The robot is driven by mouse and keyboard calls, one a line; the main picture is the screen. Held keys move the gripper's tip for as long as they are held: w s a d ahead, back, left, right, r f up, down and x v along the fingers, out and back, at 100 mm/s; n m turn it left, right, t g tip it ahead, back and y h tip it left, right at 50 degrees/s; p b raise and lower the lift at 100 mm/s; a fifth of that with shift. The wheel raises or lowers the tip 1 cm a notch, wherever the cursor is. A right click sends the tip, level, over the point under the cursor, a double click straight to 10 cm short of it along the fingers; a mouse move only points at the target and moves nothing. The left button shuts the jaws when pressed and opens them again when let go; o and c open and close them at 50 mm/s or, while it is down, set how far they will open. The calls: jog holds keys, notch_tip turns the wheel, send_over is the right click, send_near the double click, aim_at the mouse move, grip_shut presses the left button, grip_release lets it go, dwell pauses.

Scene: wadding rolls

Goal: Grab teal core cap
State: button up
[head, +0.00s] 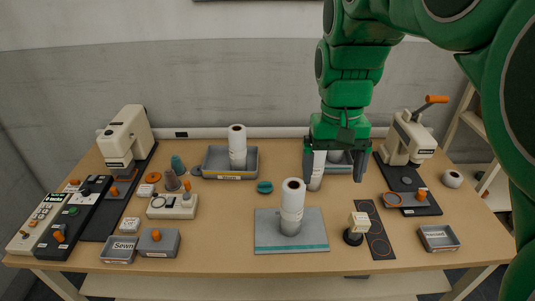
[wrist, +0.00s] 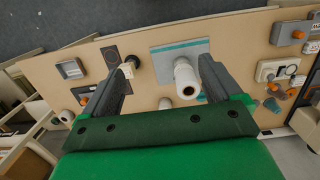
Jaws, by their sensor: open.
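The teal core cap (head: 265,187) is a small, round, flat piece lying on the table in the head view, just behind the teal-edged grey mat.
A white roll (head: 292,202) stands on the grey mat (head: 312,242), close to the cap. Another roll (head: 237,142) stands in the back tray (head: 216,155). A third roll (head: 316,172) is partly behind my gripper. Machines stand at both sides.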

jog(key=w+a, duration=0.2)
jog(key=w, duration=0.6)
jog(key=w+a, duration=0.3)
jog(key=w, duration=0.6)
jog(key=t, duration=0.1)
send_over(265, 183)
notch_tip(265, 183, down, 6)
jog(key=shift+n, duration=0.4)
jog(key=f, duration=2.4)
jog(key=shift+s+d+f, duration=0.2)
jog(key=shift+s, duration=0.05)
jog(key=shift+w+a+f, duration=0.1)
jog(key=shift+w+f, duration=0.1)
jog(key=shift+f, duration=1.4)
jog(key=shift+w+a+f, duration=0.1)
jog(key=shift+w+f, duration=0.05)
jog(key=shift+f, duration=1.4)
jog(key=c, duration=1.1)
